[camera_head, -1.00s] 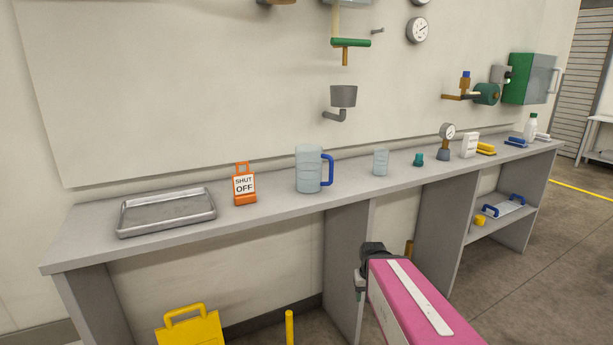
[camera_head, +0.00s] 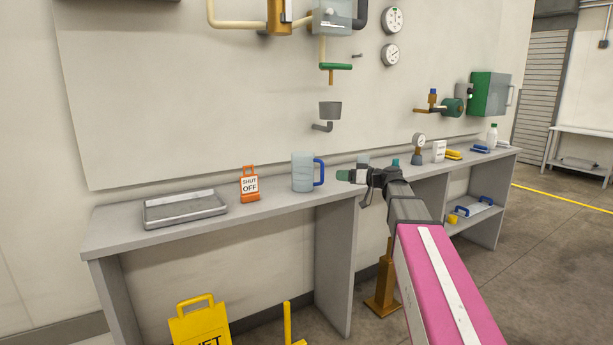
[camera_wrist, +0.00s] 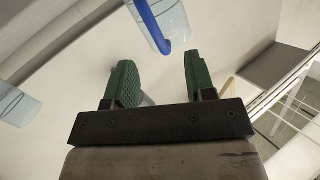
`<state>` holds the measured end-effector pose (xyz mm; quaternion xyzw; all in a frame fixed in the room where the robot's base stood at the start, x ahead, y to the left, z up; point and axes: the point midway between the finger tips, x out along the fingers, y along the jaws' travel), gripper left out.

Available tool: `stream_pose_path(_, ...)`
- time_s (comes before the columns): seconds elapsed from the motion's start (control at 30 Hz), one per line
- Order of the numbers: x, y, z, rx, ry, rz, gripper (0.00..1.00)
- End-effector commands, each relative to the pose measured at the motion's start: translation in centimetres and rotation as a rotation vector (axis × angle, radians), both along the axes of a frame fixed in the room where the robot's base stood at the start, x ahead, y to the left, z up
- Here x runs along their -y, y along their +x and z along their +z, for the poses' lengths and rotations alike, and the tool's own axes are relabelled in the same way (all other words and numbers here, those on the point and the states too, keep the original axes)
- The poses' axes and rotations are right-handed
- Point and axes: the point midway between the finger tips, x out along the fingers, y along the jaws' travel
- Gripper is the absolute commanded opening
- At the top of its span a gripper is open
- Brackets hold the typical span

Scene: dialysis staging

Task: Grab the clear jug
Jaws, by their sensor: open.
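The clear jug (camera_head: 303,172) is bluish and see-through with a blue handle on its right side. It stands upright on the grey counter (camera_head: 270,212). My gripper (camera_head: 343,175) is just right of the jug in the head view, apart from its handle. In the wrist view, my gripper (camera_wrist: 158,78) has its two green pads spread with nothing between them. The jug's blue handle (camera_wrist: 150,25) shows beyond the fingertips at the top, with part of the clear jug (camera_wrist: 172,14) beside it. A clear cup (camera_head: 363,161) is partly hidden behind my gripper.
A metal tray (camera_head: 185,208) and an orange shut-off sign (camera_head: 249,185) stand left of the jug. A teal item (camera_head: 395,162) and a gauge (camera_head: 418,150) stand to the right.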

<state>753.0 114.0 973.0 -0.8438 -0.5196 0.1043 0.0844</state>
Motion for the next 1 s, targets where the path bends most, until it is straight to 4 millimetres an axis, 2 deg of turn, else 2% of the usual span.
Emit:
stream_pose_path(0.03,0.1,0.6,1.5,0.036,0.022,0.002,0.5)
stream_pose_path(0.1,0.2,0.8,2.7,0.071,0.041,0.004,0.5)
stream_pose_path(0.2,-0.1,1.0,3.4,0.092,0.055,0.006,0.5)
stream_pose_path(0.53,-4.0,3.0,3.4,0.092,0.055,0.007,0.5)
stream_pose_path(0.83,-5.9,4.0,3.5,0.092,0.054,0.006,0.5)
stream_pose_path(1.0,-8.0,5.2,3.7,0.091,0.054,0.007,0.5)
